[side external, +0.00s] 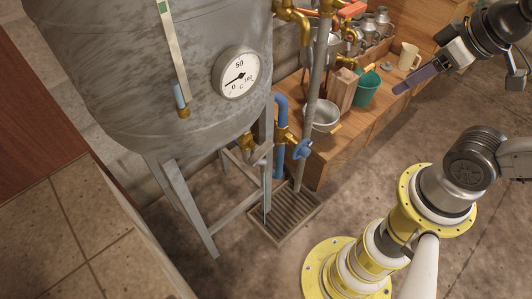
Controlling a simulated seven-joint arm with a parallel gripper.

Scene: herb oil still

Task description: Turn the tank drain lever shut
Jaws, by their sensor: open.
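The grey metal tank (180,80) stands on legs at the left and carries a round dial gauge. Under its right side are brass valve fittings (246,141) beside a blue pipe (281,107). A blue lever handle (302,149) sits by the brass fitting at the pipe's lower end, above a floor grate. Its exact angle is hard to tell at this size. My gripper (412,84) is at the upper right, open and empty. It is well apart from the blue handle, to its right and higher in the picture.
A wooden bench (345,142) behind the valves holds a metal pot (321,118), a green bucket (366,89) and a cream mug (408,57). A grey vertical pipe (314,100) stands close to the blue handle. The floor grate (284,213) lies below. Open floor lies right of the bench.

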